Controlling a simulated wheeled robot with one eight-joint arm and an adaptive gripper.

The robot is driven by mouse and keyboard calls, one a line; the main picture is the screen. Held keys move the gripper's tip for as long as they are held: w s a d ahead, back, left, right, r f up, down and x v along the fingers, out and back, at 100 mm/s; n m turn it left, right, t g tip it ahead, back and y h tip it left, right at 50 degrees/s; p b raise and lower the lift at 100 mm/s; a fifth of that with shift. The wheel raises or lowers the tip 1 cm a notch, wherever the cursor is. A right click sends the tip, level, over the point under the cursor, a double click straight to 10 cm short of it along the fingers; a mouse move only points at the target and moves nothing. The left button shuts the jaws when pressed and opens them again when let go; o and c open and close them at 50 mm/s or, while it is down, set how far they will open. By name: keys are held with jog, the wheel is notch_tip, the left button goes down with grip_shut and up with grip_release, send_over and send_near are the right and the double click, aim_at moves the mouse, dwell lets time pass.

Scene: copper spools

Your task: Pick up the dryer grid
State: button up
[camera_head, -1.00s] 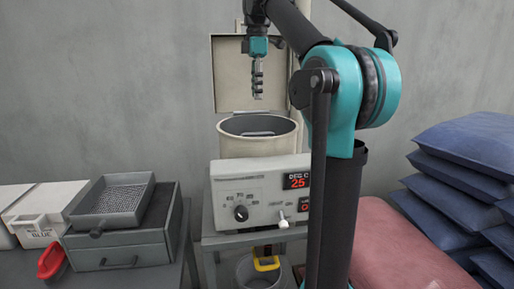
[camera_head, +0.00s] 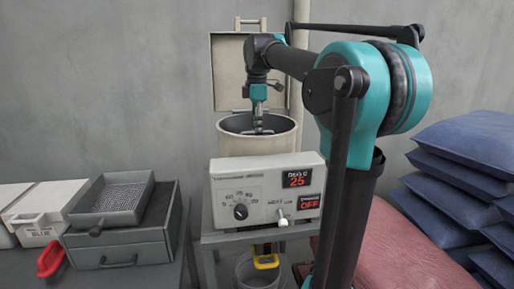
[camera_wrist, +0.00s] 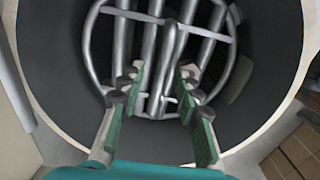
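The dryer grid (camera_wrist: 210,50), a round frame of metal bars, lies inside the open cylindrical dryer drum (camera_head: 238,146) in the wrist view. A raised bar of the grid (camera_wrist: 168,62) runs between my fingers in the picture. My gripper (camera_wrist: 158,92) is open, its green-padded fingers apart on either side of that bar. I cannot tell whether the fingertips touch the grid. In the head view my gripper (camera_head: 258,125) points down into the drum mouth, and the drum's wall hides the grid.
The drum's lid (camera_head: 228,75) stands open behind it. A control box (camera_head: 262,170) reading 25 and OFF stands in front. At left are a mesh tray (camera_head: 112,200) on a grey drawer box (camera_head: 120,250) and a white bin (camera_head: 40,228). Blue sacks (camera_head: 470,150) are stacked at right.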

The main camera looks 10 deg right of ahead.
jog(key=shift+f, duration=0.55)
grip_shut()
